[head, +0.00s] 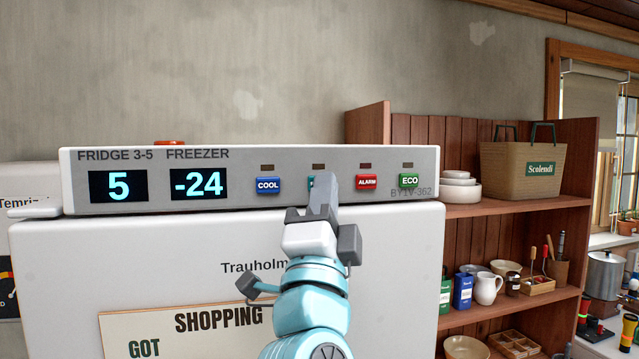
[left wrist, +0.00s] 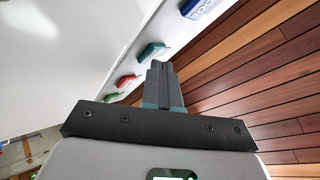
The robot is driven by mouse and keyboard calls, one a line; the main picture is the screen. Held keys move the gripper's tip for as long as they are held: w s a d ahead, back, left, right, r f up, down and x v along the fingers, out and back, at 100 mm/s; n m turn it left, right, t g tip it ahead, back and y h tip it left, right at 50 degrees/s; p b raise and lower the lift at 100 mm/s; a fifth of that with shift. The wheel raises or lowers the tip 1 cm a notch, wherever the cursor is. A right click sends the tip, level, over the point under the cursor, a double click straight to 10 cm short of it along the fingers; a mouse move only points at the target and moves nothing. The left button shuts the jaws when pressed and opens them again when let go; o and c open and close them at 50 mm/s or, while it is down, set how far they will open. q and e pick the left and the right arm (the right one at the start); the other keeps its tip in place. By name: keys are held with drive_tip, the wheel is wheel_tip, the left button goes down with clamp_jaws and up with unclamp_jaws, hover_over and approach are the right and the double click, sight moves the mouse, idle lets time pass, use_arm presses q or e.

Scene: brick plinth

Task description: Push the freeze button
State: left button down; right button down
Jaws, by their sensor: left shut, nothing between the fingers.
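The freeze button is a small teal button (head: 310,182) on the fridge's grey control panel (head: 340,161), between the blue COOL button (head: 268,185) and the red ALARM button (head: 366,182). My left gripper (head: 322,184) is in front of it and hides most of it and its label. In the left wrist view the teal button (left wrist: 150,51) shows just beyond and left of the tips of my left gripper (left wrist: 160,64). The fingers are shut and empty. I cannot tell whether the tips touch the button. My right gripper is in neither view.
The green ECO button (head: 409,181) is at the panel's right end. Displays at the left read 5 and -24 (head: 199,184). The lamp windows above the buttons look dark. A wooden shelf (head: 470,211) with bowls and a bag stands right of the fridge.

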use_arm(q)
drive_tip(key=shift+s+d, duration=0.15)
drive_tip(key=shift+s, duration=0.3)
drive_tip(key=shift+s, duration=0.1)
drive_tip(key=shift+s+d+b, duration=0.25)
drive_tip(key=shift+s+d, duration=0.05)
drive_tip(key=shift+s, duration=0.6)
drive_tip(key=shift+s+d+b, duration=0.3)
drive_tip(key=shift+s+d, duration=0.05)
drive_tip(key=shift+s, duration=0.6)
drive_tip(key=shift+s+d+b, duration=0.25)
drive_tip(key=shift+s+d, duration=0.05)
drive_tip(key=shift+s, duration=0.6)
